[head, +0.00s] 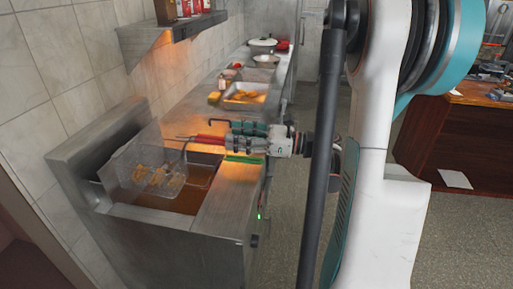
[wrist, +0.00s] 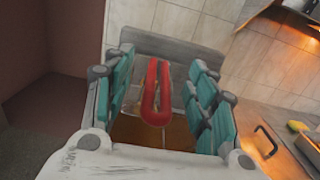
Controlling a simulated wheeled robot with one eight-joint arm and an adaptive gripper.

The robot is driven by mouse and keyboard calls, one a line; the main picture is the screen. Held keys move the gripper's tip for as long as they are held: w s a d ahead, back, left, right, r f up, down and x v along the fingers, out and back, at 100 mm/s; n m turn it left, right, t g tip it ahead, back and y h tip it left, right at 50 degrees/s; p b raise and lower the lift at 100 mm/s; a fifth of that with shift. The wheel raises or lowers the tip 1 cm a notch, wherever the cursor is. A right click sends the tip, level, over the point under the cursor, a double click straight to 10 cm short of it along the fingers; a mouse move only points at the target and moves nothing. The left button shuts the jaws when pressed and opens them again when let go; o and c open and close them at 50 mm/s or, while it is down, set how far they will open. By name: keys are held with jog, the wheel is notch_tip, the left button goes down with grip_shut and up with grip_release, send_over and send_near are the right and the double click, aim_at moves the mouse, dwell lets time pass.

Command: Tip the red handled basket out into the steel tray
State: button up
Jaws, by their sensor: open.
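The red handle (head: 211,139) of a basket sticks out to the right over the fryer in the head view. A wire basket (head: 143,160) with golden-brown pieces in it sits in the fryer at left. My gripper (head: 232,137) is open at the handle's right end. In the wrist view the red loop handle (wrist: 151,95) stands between the spread teal fingers, with gaps at both sides. The basket's body is mostly hidden there. The steel tray (head: 228,103) lies further back on the counter, with golden food in it.
A green handle (head: 244,158) lies just in front of my gripper on the fryer edge. A dark bar handle (head: 226,122) rises behind the red one. A yellow block (head: 214,97) lies left of the tray. A pot (head: 262,45) stands farther back.

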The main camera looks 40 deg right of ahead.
send_near(202, 137)
jog(key=shift+m+h, duration=0.3)
jog(key=shift+h, duration=0.1)
jog(key=b+x, duration=0.3)
jog(key=x, duration=0.2)
jog(key=shift+w+b, duration=0.2)
jog(key=shift+b, duration=0.15)
jog(key=shift+c, duration=0.2)
grip_shut()
jog(key=c, duration=0.7)
grip_release()
jog(key=shift+c, duration=0.2)
grip_shut()
notch_tip(202, 137, up, 5)
jog(key=p, duration=0.3)
jog(key=shift+f, duration=0.1)
